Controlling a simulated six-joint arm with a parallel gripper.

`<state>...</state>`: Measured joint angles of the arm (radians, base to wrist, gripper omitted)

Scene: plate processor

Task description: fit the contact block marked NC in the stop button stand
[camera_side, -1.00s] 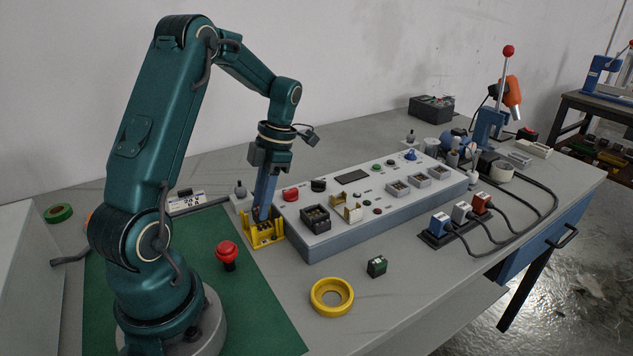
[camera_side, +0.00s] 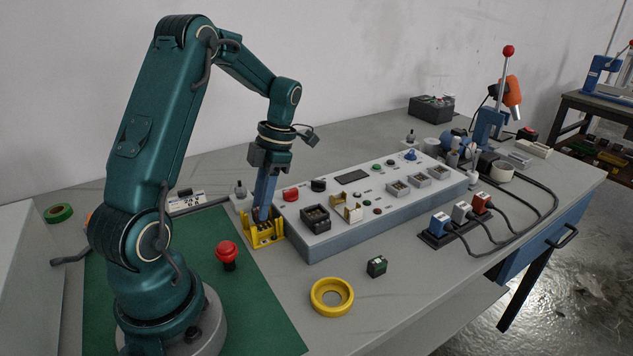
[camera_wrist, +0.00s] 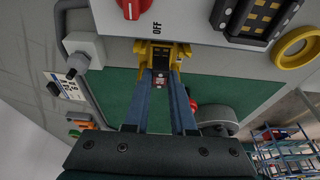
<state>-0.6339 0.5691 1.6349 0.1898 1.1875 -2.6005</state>
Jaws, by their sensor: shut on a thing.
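The yellow stop button stand (camera_side: 250,241) is on the bench at the left end of the grey control panel; its yellow frame also shows in the wrist view (camera_wrist: 180,50). My gripper (camera_side: 263,214) points down into the stand. In the wrist view my gripper (camera_wrist: 161,76) is shut on a small dark block with a red and white face (camera_wrist: 160,83), taken as the NC contact block. Its marking is too small to read. My fingers and the stand hide most of it, and I cannot tell whether it is seated. A green-faced contact block (camera_side: 376,266) lies apart on the bench.
The grey control panel (camera_side: 340,240) stands close to the right of the stand. A red mushroom button (camera_side: 228,254) is on the green mat (camera_side: 255,315). A yellow ring (camera_side: 318,305) lies in front. The bench between ring and panel is mostly clear.

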